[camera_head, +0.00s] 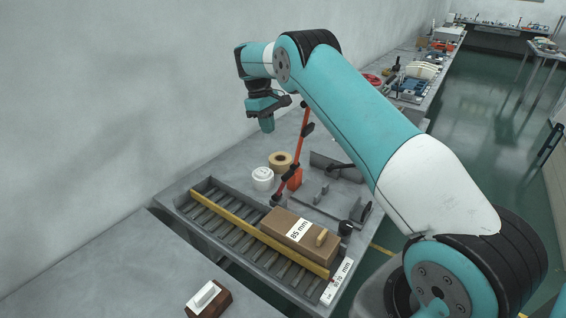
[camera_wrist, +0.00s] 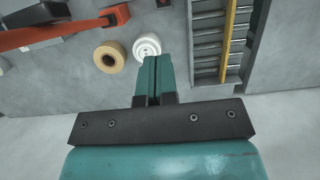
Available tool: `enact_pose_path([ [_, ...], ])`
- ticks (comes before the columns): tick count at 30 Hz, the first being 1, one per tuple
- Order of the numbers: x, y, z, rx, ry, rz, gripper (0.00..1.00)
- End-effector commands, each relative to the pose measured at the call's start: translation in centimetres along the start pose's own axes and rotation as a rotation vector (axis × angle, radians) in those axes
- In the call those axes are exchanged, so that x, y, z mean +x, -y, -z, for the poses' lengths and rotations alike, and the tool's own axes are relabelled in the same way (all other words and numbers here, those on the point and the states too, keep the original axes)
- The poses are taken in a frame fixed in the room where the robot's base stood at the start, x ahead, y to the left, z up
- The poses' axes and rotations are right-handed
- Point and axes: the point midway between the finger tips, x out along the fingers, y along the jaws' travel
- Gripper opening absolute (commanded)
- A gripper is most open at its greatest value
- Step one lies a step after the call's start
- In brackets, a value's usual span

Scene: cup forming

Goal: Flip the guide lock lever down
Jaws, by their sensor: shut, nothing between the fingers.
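My gripper (camera_head: 267,124) is raised in the air above the back of the bench, pointing down. In the wrist view its two fingers (camera_wrist: 153,68) are together with nothing between them. The yellow guide bar (camera_head: 258,236) runs along the roller tray (camera_head: 196,222), below and apart from my gripper; part of it shows at the upper right of the wrist view (camera_wrist: 228,42). I cannot tell for sure which part is the guide lock lever. A black knob (camera_head: 345,228) stands at the tray's right side, and another small black knob (camera_head: 274,200) is near its back edge.
An orange post (camera_head: 303,135) with black clamps stands close right of my gripper. A white roll (camera_head: 262,178) and a tan roll (camera_head: 281,161) lie behind the tray. A brown block (camera_head: 285,228) labelled 85 mm sits on the tray. Grey brackets (camera_head: 335,165) stand farther right.

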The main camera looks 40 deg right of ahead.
Motion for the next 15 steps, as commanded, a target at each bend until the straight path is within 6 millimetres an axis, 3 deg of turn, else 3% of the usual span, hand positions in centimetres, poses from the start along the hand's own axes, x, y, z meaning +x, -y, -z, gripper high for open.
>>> enact_pose_path([
  [8,1.3,-0.1,0.0,0.0,0.002,-0.001,0.0],
  [15,5.5,0.1,-0.1,-0.001,0.005,0.002,0.0],
])
